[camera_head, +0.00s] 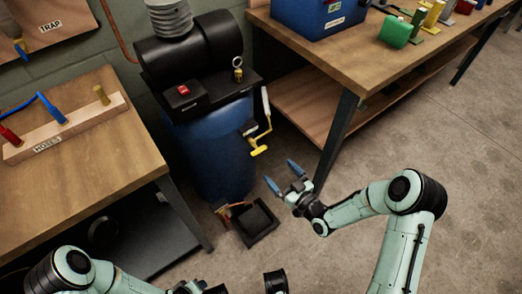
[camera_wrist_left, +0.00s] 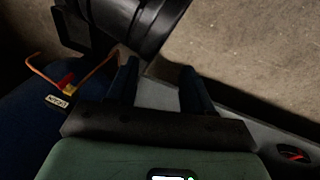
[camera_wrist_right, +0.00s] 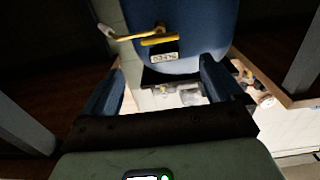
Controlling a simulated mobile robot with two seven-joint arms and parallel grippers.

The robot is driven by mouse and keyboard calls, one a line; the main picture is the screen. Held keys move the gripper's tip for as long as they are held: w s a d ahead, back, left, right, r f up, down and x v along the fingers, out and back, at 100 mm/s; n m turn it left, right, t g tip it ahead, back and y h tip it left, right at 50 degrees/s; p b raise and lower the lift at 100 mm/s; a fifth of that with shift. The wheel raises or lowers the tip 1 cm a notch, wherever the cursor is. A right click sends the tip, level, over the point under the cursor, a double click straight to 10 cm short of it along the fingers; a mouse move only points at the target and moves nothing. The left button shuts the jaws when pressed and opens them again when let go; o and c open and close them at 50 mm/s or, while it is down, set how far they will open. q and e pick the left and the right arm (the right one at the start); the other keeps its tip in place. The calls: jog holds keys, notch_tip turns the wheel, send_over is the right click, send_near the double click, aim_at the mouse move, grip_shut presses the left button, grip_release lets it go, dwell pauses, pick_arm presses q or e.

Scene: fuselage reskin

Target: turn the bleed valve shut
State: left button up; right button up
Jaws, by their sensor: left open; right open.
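A blue tank (camera_head: 212,150) with a black motor on top stands between two benches. On its right side is a valve with a yellow handle (camera_head: 259,150), below a small pale label. A yellow arm with a pale grip also sticks out there. In the right wrist view yellow levers (camera_wrist_right: 160,40) show above a label on the tank, beyond the fingertips. My right gripper (camera_head: 281,175) is open and empty, to the right of and below the yellow handle, apart from it. My left gripper (camera_wrist_left: 159,70) is open and empty in the left wrist view.
A wooden bench (camera_head: 90,185) with a hose rack stands left. Another bench (camera_head: 340,62), with a blue box (camera_head: 318,14), stands right; its dark leg is near my right gripper. A black tray (camera_head: 254,222) lies on the floor below the tank. Open floor lies to the right.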

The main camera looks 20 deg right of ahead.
aim_at(261, 152)
jog(key=b+x, duration=0.1)
jog(key=x, duration=0.6)
jog(key=shift+w+a+f, duration=0.1)
jog(key=shift+f, duration=0.05)
jog(key=b+x, duration=0.1)
jog(key=x, duration=0.2)
jog(key=shift+w+a, duration=0.1)
jog(key=shift+w, duration=0.25)
jog(key=shift+w+a, duration=0.15)
jog(key=shift+w, duration=0.35)
pick_arm(q)
jog(key=f, duration=0.1)
jog(key=a+f, duration=0.1)
jog(key=f, duration=0.1)
jog(key=shift+s+a+f, duration=0.15)
jog(key=shift+s+f, duration=0.1)
jog(key=shift+s, duration=0.15)
pick_arm(e)
jog(key=c, duration=1)
